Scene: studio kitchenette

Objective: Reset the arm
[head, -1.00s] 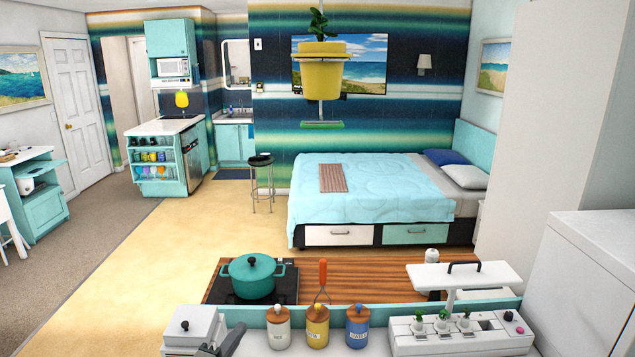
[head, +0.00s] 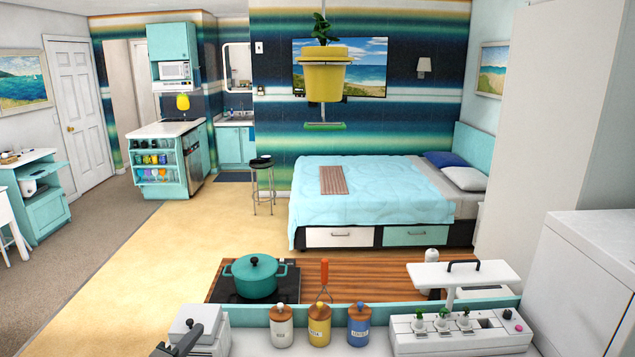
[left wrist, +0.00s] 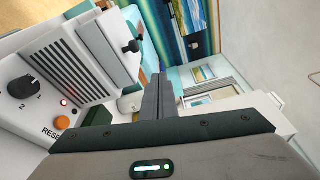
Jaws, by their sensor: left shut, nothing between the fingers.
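My left gripper (head: 190,338) shows at the bottom left of the head view, in front of a white box-like appliance (head: 218,338) with a black knob on top. In the left wrist view the gripper's two fingers (left wrist: 161,97) are together with nothing between them. The appliance (left wrist: 72,55) stands beside them at the left there, with vents, a dial (left wrist: 22,88), a small red light and an orange button (left wrist: 62,122) marked "RESE…". The fingers are apart from the button. My right gripper is in neither view.
Several lidded canisters (head: 319,328) stand right of the appliance. Behind them are a teal pot (head: 255,277) on a black hob and a red-handled whisk (head: 323,275). A white planter box (head: 460,340) is at the right. A yellow hanging pot (head: 323,80) is above.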

